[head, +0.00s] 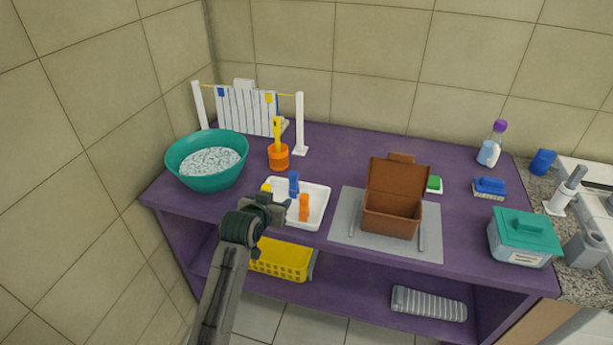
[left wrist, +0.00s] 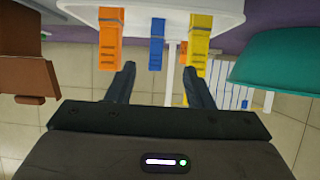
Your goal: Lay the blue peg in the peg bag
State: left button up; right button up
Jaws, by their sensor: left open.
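The blue peg (head: 294,184) is in the white tray (head: 318,222), with an orange peg (head: 304,208) and a yellow peg (head: 266,188). My left gripper (head: 276,203) is open and empty near the tray's front left. In the left wrist view, the blue peg (left wrist: 156,45) shows between the orange peg and the yellow peg, beyond and between the open fingers of my left gripper (left wrist: 162,82), apart from them. I cannot tell which thing is the peg bag. My right gripper is not in view.
A teal basin (head: 190,178) and orange cup (head: 278,160) stand left and behind the tray. A brown box (head: 390,216) with its lid up stands on a grey mat (head: 345,232) to the right. A striped cloth (head: 245,112) hangs behind. Bare purple tabletop (head: 345,157) lies behind the tray.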

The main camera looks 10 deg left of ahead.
aim_at(292, 174)
pick_arm(q)
jog(key=shift+t, duration=0.4)
jog(key=w+p, duration=0.1)
jog(key=w, duration=0.2)
jog(key=w+p, duration=0.1)
jog(key=w, duration=0.3)
jog(key=w+d+p, duration=0.1)
jog(key=w, duration=0.3)
jog(key=shift+w, duration=0.2)
jog(key=shift+w+d+f+p, duration=0.1)
jog(key=shift+w+f+p, duration=0.05)
jog(key=shift+w+p, duration=0.15)
grip_shut()
